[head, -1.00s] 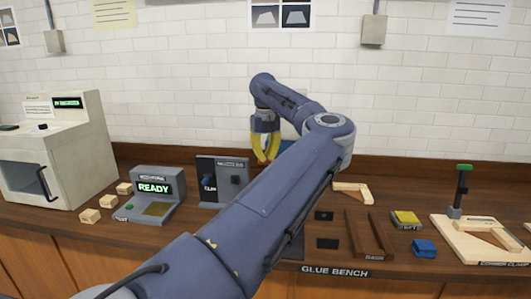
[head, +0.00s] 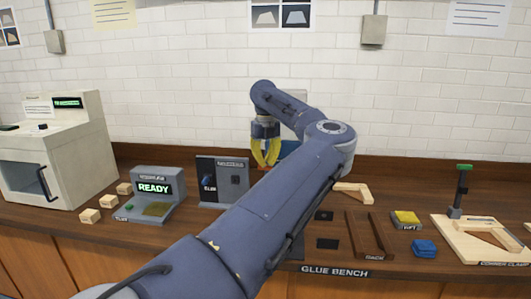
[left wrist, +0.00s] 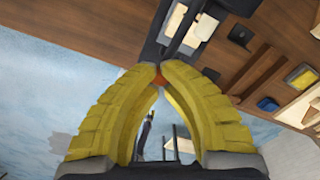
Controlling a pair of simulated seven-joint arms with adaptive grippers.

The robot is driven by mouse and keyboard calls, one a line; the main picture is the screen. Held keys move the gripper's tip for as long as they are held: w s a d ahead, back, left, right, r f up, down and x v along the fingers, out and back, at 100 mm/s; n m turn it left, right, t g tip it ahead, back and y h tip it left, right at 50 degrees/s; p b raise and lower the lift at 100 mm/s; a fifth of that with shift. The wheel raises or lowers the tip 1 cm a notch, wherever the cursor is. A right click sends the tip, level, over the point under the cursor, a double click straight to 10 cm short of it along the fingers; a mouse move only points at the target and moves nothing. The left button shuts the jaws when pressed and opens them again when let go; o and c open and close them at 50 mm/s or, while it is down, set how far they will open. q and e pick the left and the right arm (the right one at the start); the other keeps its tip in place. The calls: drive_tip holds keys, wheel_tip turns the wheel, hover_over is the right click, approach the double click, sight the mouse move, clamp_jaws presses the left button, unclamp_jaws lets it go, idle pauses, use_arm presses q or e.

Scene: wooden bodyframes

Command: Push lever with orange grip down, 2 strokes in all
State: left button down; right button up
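My left gripper (head: 267,166) is behind the middle of the bench, pointing down, its yellow fingers angled together. In the left wrist view its fingertips (left wrist: 160,72) nearly meet. A small orange patch (left wrist: 158,79), probably the lever's orange grip, shows right at the tips. I cannot tell whether the tips press on it or lie just in front of it. The rest of that lever is hidden by the fingers, and in the head view my left arm covers that area. My right gripper is not in view.
A lever with a green grip (head: 464,168) stands on the corner clamp (head: 485,240) at the right. A READY device (head: 153,190), a dark upright panel unit (head: 222,181), a brown rack (head: 369,237) and a blue block (head: 423,248) sit on the bench. The wall is behind.

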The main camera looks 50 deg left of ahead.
use_arm(q)
drive_tip(key=shift+r, duration=3.85)
drive_tip(key=shift+f, duration=0.15)
drive_tip(key=shift+f, duration=3.95)
drive_tip(key=shift+r, duration=4.1)
drive_tip(key=shift+r, duration=2.5)
